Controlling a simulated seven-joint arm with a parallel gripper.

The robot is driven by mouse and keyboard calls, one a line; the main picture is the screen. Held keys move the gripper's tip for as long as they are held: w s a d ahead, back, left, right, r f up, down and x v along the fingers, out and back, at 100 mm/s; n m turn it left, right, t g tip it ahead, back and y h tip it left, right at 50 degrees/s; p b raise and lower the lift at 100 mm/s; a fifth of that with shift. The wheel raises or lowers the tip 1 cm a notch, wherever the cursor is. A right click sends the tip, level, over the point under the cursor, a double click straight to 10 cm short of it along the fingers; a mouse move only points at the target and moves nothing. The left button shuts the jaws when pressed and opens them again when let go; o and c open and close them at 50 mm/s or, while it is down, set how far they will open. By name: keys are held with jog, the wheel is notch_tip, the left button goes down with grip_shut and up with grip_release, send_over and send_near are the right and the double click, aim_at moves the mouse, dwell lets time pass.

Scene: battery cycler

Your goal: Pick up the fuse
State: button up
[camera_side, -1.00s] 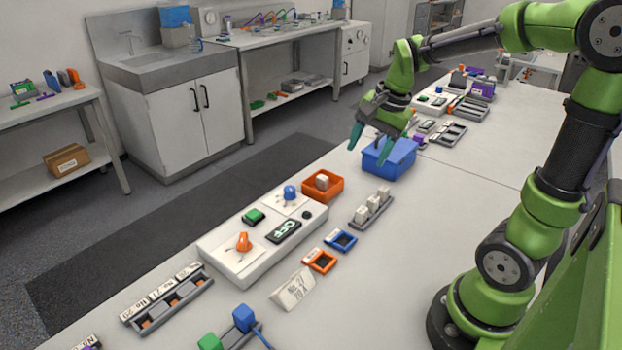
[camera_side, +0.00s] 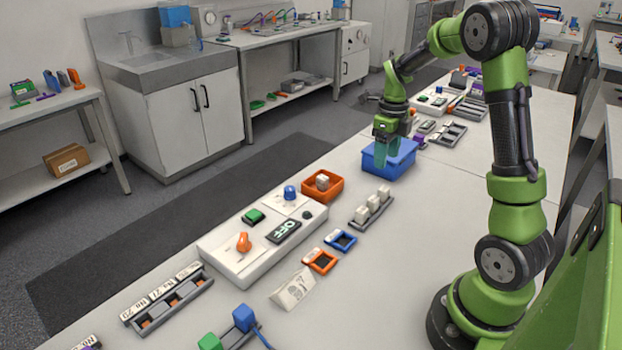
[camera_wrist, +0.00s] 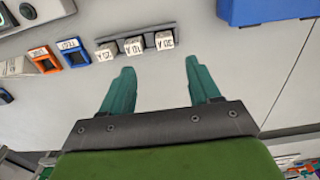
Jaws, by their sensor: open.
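Three small white blocks, which look like fuses (camera_side: 373,203), stand in a row in a dark rack (camera_side: 361,224) on the bench. In the wrist view, the fuses (camera_wrist: 135,46) show printed tops, upside down in the picture, ahead of my fingertips. Another white block (camera_side: 322,181) sits in an orange tray (camera_side: 309,190). My gripper (camera_side: 386,160) is at the blue bin (camera_side: 405,168), behind the fuse rack in the side view. Its teal fingers (camera_wrist: 160,75) are apart with nothing between them in the wrist view.
A white control box (camera_side: 232,262) with an OFF display stands left of the rack. Small blue (camera_side: 341,240) and orange (camera_side: 320,261) frames lie in front of the rack. The bench to the rack's right is clear.

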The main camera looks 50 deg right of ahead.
send_over(383, 188)
jog(key=f, duration=0.6)
jog(key=shift+a, duration=0.3)
jog(key=f, duration=0.5)
jog(key=shift+w+d, duration=0.1)
jog(key=shift+d, duration=0.25)
jog(key=c, duration=1.1)
